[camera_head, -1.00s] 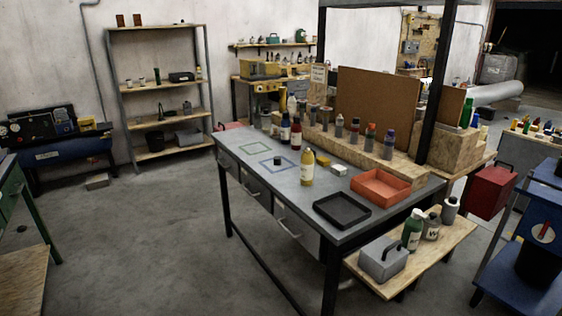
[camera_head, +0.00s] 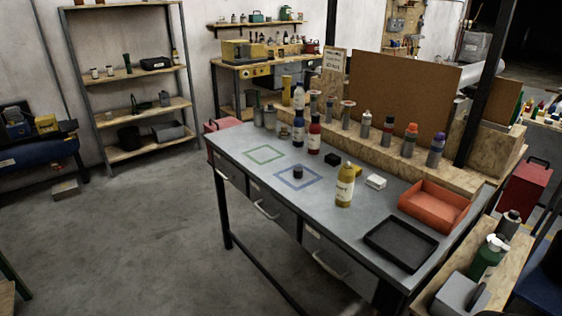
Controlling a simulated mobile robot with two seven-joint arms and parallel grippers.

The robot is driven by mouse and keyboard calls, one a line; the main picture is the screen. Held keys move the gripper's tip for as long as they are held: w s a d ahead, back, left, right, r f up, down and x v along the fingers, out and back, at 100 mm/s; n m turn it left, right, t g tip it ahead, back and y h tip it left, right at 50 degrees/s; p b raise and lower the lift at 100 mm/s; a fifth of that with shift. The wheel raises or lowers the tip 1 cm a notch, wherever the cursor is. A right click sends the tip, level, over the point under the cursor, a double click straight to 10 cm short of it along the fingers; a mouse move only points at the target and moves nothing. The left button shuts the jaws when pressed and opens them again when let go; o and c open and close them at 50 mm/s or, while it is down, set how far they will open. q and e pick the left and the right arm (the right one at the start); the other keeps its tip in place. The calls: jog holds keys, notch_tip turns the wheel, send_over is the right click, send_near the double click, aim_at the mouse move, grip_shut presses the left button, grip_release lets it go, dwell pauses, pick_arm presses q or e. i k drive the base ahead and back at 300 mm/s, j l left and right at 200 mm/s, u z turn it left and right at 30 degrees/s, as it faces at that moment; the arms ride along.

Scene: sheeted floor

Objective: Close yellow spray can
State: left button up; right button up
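A yellow spray can (camera_head: 345,187) stands upright on the grey workbench (camera_head: 262,178), right of the blue square outline. Its top looks pale and narrow; I cannot tell whether a cap is on it. A small black cylinder, perhaps a cap (camera_head: 298,172), stands inside the blue square outline (camera_head: 284,184). Neither of my grippers is in view.
A black tray (camera_head: 401,245) and an orange tray (camera_head: 435,205) lie at the bench's right end. A white block (camera_head: 376,181) and a black block (camera_head: 333,159) lie behind the can. Blue (camera_head: 298,130) and red (camera_head: 314,134) bottles stand farther back.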

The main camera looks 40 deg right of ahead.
aim_at(347, 173)
jog(key=i+z, duration=0.15)
jog(key=i, duration=0.5)
jog(key=i+j+z, duration=0.15)
jog(key=i, duration=0.5)
jog(key=i+j+z, duration=0.15)
jog(key=i+z, duration=0.3)
jog(key=i+j+z, duration=0.2)
jog(key=z, duration=0.25)
jog(key=i+j+z, duration=0.25)
jog(key=j+z, duration=0.25)
jog(key=i+j+z, duration=0.2)
jog(key=j+z, duration=0.25)
jog(key=i+j+z, duration=0.2)
jog(key=j+z, duration=0.15)
jog(key=j, duration=0.15)
